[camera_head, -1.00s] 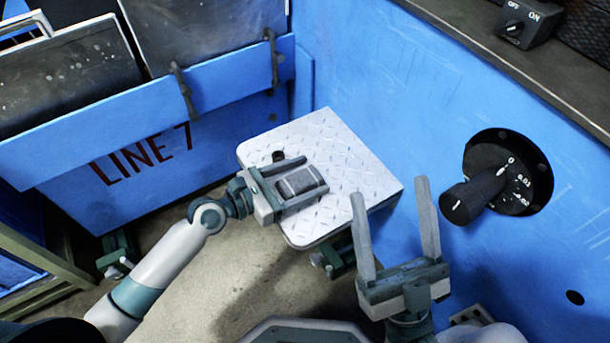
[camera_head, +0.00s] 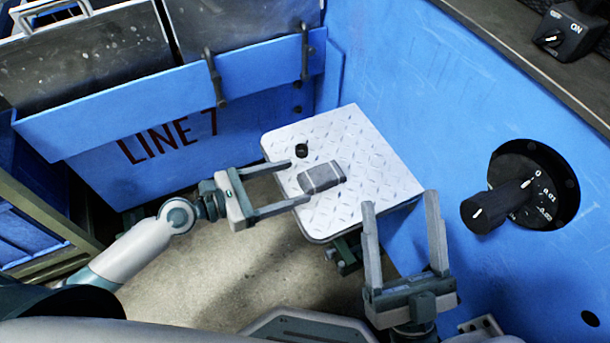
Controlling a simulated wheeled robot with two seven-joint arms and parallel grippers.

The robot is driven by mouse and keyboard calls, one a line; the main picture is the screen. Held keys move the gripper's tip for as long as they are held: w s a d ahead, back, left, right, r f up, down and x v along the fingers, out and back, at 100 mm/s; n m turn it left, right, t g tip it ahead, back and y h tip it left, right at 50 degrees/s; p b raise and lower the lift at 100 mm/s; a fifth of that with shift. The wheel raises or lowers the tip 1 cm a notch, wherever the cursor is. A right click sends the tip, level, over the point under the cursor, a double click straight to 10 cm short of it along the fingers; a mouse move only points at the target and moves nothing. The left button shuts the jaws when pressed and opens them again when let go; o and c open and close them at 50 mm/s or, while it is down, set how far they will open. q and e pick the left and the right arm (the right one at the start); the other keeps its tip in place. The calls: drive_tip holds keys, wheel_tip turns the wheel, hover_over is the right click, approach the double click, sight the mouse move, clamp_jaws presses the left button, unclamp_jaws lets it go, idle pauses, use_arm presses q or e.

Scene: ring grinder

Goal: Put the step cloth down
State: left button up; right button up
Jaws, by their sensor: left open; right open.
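The step cloth is a small folded grey pad (camera_head: 321,177) with a lighter band. It lies on the white diamond-plate step (camera_head: 375,160), near its middle. My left gripper (camera_head: 302,180) is open at the step's left edge, its fingers pointing right.
A small dark round knob or hole (camera_head: 301,150) is on the step behind the cloth. A blue "LINE 7" bin (camera_head: 170,150) stands at left. Concrete floor shows below.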

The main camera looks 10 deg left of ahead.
use_arm(q)
drive_tip(key=shift+v, duration=0.95)
